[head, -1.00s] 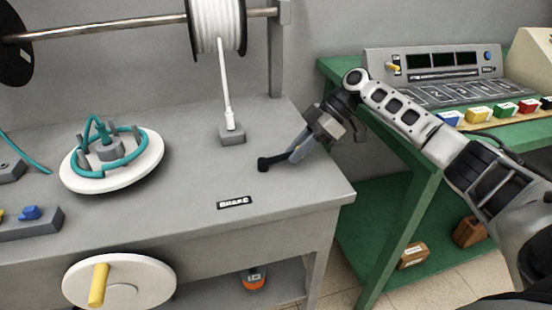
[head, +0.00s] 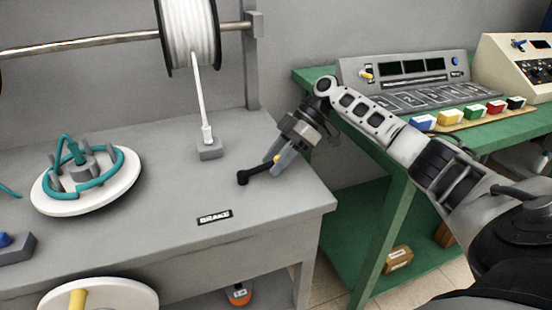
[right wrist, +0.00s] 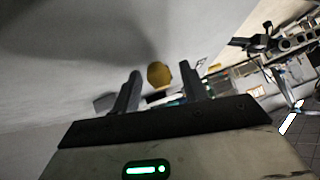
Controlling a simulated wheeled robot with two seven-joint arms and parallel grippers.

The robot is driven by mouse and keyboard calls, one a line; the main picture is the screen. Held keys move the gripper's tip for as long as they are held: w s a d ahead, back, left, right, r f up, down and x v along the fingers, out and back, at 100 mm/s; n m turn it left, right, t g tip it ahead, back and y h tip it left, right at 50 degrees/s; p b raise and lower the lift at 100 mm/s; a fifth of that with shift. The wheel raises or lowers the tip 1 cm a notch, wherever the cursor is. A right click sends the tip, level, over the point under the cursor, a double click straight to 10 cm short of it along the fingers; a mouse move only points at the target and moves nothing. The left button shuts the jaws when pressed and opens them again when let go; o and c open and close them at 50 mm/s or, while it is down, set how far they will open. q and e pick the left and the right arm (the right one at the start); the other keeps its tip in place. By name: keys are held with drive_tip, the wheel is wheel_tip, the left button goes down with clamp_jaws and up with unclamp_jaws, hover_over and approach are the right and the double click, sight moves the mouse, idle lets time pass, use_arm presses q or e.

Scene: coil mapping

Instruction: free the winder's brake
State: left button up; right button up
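The brake lever is a short black arm with a dark round end (head: 242,177) on the winder's grey bench, behind the BRAKE label (head: 214,217). Its other end reaches the fingers of my right gripper (head: 278,158), where a small yellow knob (head: 277,159) shows. In the right wrist view the yellow knob (right wrist: 158,75) sits between the spread fingers of the gripper (right wrist: 160,86), with space on both sides. My right gripper is open. The fingers partly hide the lever's end. My left gripper is not in view.
A white spool (head: 190,35) hangs on a rod; its cord runs down to a grey block (head: 209,151). A white disc (head: 118,190) with a teal coil stands at left, a handwheel (head: 120,296) below. The green table (head: 395,205) with a control panel (head: 405,70) stands at right.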

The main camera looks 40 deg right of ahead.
use_arm(q)
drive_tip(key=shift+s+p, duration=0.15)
drive_tip(key=shift+p, duration=0.45)
use_arm(e)
drive_tip(key=v, duration=1.6)
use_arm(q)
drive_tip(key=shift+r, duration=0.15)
use_arm(e)
drive_tip(key=shift+s, duration=0.1)
